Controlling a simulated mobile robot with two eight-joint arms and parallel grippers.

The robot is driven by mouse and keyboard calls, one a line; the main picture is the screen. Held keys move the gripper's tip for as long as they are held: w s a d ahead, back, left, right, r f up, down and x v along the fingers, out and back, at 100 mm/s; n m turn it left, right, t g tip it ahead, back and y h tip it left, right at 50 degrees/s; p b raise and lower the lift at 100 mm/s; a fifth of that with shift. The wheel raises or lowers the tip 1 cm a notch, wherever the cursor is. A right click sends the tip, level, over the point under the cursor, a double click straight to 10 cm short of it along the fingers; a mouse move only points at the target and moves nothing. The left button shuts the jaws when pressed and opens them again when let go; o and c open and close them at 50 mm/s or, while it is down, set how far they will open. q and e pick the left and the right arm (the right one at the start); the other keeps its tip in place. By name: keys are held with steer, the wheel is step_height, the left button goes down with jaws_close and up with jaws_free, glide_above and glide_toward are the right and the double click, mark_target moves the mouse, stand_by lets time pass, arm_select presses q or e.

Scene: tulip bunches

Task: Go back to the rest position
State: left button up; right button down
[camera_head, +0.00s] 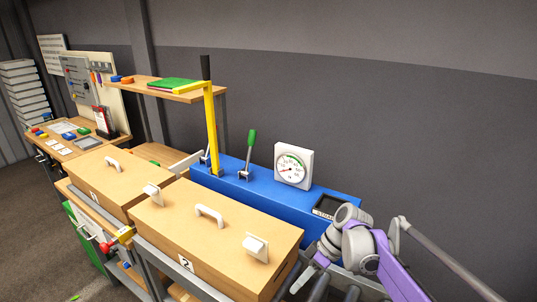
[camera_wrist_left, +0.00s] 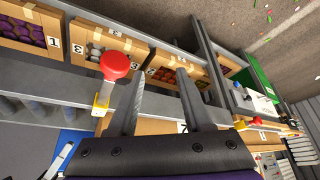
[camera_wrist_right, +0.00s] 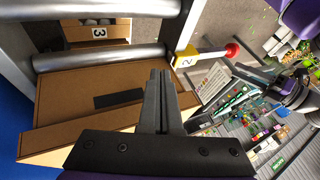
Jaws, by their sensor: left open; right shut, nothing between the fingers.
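My right gripper (camera_wrist_right: 160,74) is shut and empty in the right wrist view, its fingertips together over a brown wooden panel (camera_wrist_right: 75,90). In the head view, my purple right arm comes in at the lower right, beside the wooden box labelled 2 (camera_head: 218,240). My left gripper (camera_wrist_left: 161,74) is open and empty in the left wrist view. A red button (camera_wrist_left: 115,66) on a yellow base appears beside its left finger; I cannot tell how far apart they are. I cannot make out the left gripper in the head view.
A blue bench (camera_head: 233,188) carries a gauge (camera_head: 293,166), a green-handled lever (camera_head: 250,142) and a yellow post (camera_head: 211,130). A wooden box labelled 1 (camera_head: 105,175) stands left of box 2. Metal rollers (camera_wrist_right: 100,58) and a red knob (camera_wrist_right: 232,50) lie near my right gripper.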

arm_select(q)
steer(key=shift+s, duration=0.1)
steer(key=shift+o, duration=2.3)
arm_select(e)
steer(key=s+d+f+m+t+h, duration=0.1)
steer(key=s+d+m+t+h, duration=0.1)
steer(key=s+m, duration=0.2)
steer(key=s+d+f+m+t+h, duration=0.2)
steer(key=s+d+m, duration=0.1)
steer(key=s, duration=0.7)
steer(key=s+d+f+m+t+h, duration=0.2)
steer(key=s+d+m+t, duration=0.1)
steer(key=s, duration=0.4)
steer(key=shift+m+h, duration=0.4)
steer(key=shift+m, duration=0.4)
steer(key=shift+s+d, duration=0.1)
